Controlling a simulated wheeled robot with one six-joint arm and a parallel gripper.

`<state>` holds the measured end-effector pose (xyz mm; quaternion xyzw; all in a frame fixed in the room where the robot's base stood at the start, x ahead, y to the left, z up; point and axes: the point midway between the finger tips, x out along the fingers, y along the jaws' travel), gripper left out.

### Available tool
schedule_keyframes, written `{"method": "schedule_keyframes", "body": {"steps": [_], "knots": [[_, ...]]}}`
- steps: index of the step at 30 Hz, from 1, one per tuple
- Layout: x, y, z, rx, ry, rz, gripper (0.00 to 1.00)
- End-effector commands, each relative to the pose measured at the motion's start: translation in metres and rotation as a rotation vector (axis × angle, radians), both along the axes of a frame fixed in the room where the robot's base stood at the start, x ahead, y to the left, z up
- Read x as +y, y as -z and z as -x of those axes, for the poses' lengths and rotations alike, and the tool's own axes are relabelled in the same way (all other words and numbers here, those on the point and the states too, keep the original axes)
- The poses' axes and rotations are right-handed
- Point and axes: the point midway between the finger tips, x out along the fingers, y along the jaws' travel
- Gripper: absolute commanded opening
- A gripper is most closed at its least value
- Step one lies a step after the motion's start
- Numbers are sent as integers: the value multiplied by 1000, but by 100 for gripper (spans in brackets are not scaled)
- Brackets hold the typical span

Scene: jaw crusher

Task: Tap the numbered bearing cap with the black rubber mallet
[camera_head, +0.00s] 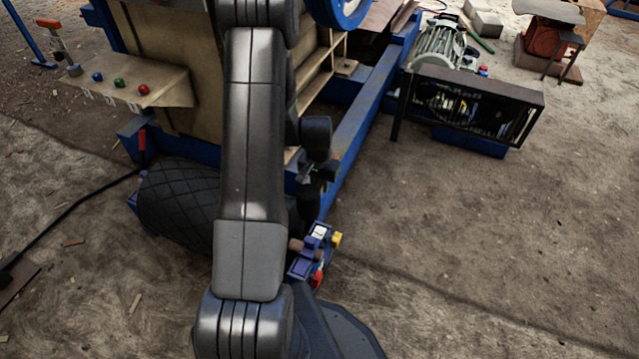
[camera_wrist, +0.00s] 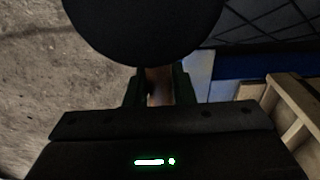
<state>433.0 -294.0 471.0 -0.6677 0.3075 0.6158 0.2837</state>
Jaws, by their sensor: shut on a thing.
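In the wrist view, my gripper (camera_wrist: 158,80) is shut on the brown handle of the black rubber mallet. The mallet's round black head (camera_wrist: 145,28) fills the top middle of that view, beyond the fingers, and hides what lies behind it. In the head view my dark arm covers the centre, and I cannot clearly tell mallet from wrist there. I cannot make out a numbered bearing cap in either view. Blue, green and red knobs (camera_head: 119,83) sit on a wooden shelf (camera_head: 165,88) at the upper left, with small white marks along its front.
The crusher's blue frame (camera_head: 362,138) runs behind my arm, with a black diamond-patterned drum (camera_head: 178,203) at the left. A black mesh guard (camera_head: 470,103) stands in front of a grey motor (camera_head: 440,45). A black cable lies at the left. Open dirt ground spreads at the right.

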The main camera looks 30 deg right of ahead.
Motion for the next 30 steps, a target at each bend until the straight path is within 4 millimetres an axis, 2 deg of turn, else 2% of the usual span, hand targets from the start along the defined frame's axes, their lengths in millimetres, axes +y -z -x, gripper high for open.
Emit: {"method": "schedule_keyframes", "body": {"steps": [4,27,29,30], "knots": [[0,9,0,0,0,0,0],[0,145,0,1,1,-1,0],[0,156,0,1,1,-1,0],[0,153,-1,-1,1,0,0]]}}
